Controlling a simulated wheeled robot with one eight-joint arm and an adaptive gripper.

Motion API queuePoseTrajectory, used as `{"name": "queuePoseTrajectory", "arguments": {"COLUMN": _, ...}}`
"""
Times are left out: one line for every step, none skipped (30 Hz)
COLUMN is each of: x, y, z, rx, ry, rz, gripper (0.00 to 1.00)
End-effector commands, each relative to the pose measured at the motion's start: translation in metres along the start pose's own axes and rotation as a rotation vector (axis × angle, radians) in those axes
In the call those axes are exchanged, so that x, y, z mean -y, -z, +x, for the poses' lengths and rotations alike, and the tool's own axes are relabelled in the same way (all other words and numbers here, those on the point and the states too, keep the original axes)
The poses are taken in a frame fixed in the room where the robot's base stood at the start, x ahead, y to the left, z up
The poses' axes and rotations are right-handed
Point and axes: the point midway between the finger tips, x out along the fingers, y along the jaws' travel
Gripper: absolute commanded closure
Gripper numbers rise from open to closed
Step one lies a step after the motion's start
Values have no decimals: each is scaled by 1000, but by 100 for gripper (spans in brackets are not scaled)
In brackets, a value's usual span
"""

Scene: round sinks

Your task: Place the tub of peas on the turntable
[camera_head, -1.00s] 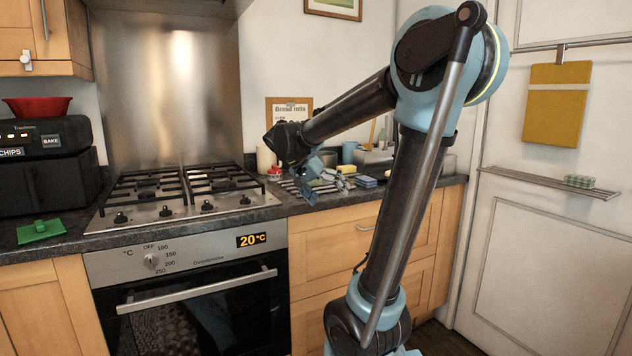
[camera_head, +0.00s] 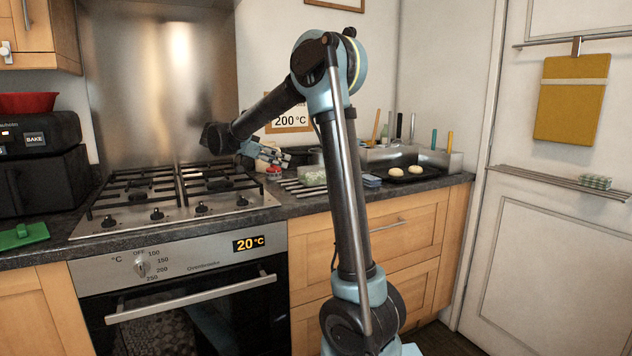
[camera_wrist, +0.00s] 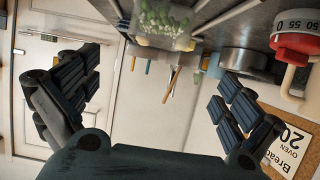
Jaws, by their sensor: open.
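The tub of peas (camera_head: 312,175) is a clear tub with green contents. I cannot make out a turntable with certainty.
A red dial timer (camera_wrist: 300,35) is close to my gripper's right in the wrist view, near a round metal object (camera_wrist: 246,63). A black tray (camera_head: 425,173) with two pale buns and upright utensils stand right of the tub. The hob (camera_head: 180,195) is at left.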

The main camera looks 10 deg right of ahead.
Motion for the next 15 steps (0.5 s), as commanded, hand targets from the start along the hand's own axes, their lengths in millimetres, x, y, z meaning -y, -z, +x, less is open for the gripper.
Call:
{"name": "queuePoseTrajectory", "arguments": {"x": -1, "y": 1, "z": 11, "rx": 0, "ry": -4, "rz": 1, "gripper": 0}}
{"name": "queuePoseTrajectory", "arguments": {"x": -1, "y": 1, "z": 17, "rx": 1, "ry": -4, "rz": 1, "gripper": 0}}
{"name": "queuePoseTrajectory", "arguments": {"x": -1, "y": 1, "z": 24, "rx": 1, "ry": -5, "rz": 1, "gripper": 0}}
{"name": "queuePoseTrajectory", "arguments": {"x": -2, "y": 1, "z": 30, "rx": 1, "ry": -6, "rz": 1, "gripper": 0}}
{"name": "queuePoseTrajectory", "arguments": {"x": -2, "y": 1, "z": 36, "rx": 1, "ry": -6, "rz": 1, "gripper": 0}}
{"name": "queuePoseTrajectory", "arguments": {"x": -2, "y": 1, "z": 43, "rx": 1, "ry": -5, "rz": 1, "gripper": 0}}
{"name": "queuePoseTrajectory", "arguments": {"x": -2, "y": 1, "z": 48, "rx": 1, "ry": -6, "rz": 1, "gripper": 0}}
{"name": "queuePoseTrajectory", "arguments": {"x": -2, "y": 2, "z": 54, "rx": 1, "ry": -7, "rz": 1, "gripper": 0}}
{"name": "queuePoseTrajectory", "arguments": {"x": -2, "y": 2, "z": 61, "rx": 1, "ry": -6, "rz": 1, "gripper": 0}}
{"name": "queuePoseTrajectory", "arguments": {"x": -2, "y": 2, "z": 66, "rx": 1, "ry": -6, "rz": 0, "gripper": 0}}
{"name": "queuePoseTrajectory", "arguments": {"x": -2, "y": 2, "z": 72, "rx": 2, "ry": -7, "rz": 0, "gripper": 0}}
{"name": "queuePoseTrajectory", "arguments": {"x": -2, "y": 2, "z": 79, "rx": 2, "ry": -7, "rz": 1, "gripper": 0}}
{"name": "queuePoseTrajectory", "arguments": {"x": -2, "y": 2, "z": 84, "rx": 2, "ry": -6, "rz": 1, "gripper": 0}}
{"name": "queuePoseTrajectory", "arguments": {"x": -2, "y": 2, "z": 88, "rx": 2, "ry": -6, "rz": 1, "gripper": 0}}
{"name": "queuePoseTrajectory", "arguments": {"x": -2, "y": 2, "z": 94, "rx": 2, "ry": -7, "rz": 1, "gripper": 0}}
